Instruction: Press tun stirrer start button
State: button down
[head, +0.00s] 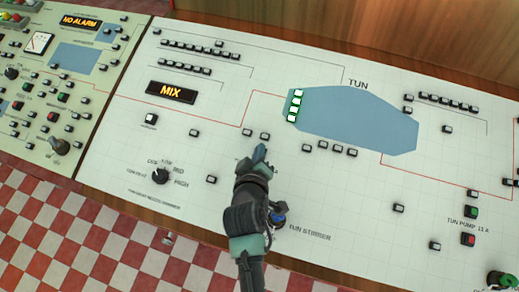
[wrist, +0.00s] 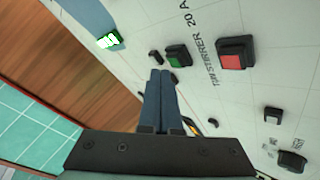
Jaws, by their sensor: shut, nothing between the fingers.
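The tun stirrer start button, a green square button in a black housing (wrist: 177,56), shows in the wrist view beside the label "TUN STIRRER 20 A" (wrist: 200,50). A red button (wrist: 235,52) sits to the right of that label. My gripper (wrist: 160,73) is shut and empty, its fingertips just below and left of the green button in the picture; I cannot tell whether they touch the panel. In the head view my gripper (head: 260,152) reaches over the white panel (head: 225,120), and neither stirrer button is visible there.
A rotary switch (head: 160,175) stands to the left. Green (head: 471,212) and red (head: 468,239) tun pump buttons are at the right. Small black-framed lamps dot the panel.

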dwell(0.6)
jog(key=shift+w+f, duration=0.1)
jog(key=shift+f, duration=0.3)
jog(key=shift+f+b, duration=0.35)
jog(key=shift+b, duration=0.15)
dwell(0.3)
jog(key=shift+r, duration=0.15)
jog(key=shift+r+p, duration=0.6)
jog(key=shift+p, duration=0.2)
jog(key=shift+r, duration=0.15)
jog(key=r+p, duration=0.2)
jog(key=s+r+p, duration=0.1)
jog(key=r+p, duration=0.1)
jog(key=p, duration=0.1)
jog(key=shift+s+a+r, duration=0.1)
jog(key=shift+r, duration=0.25)
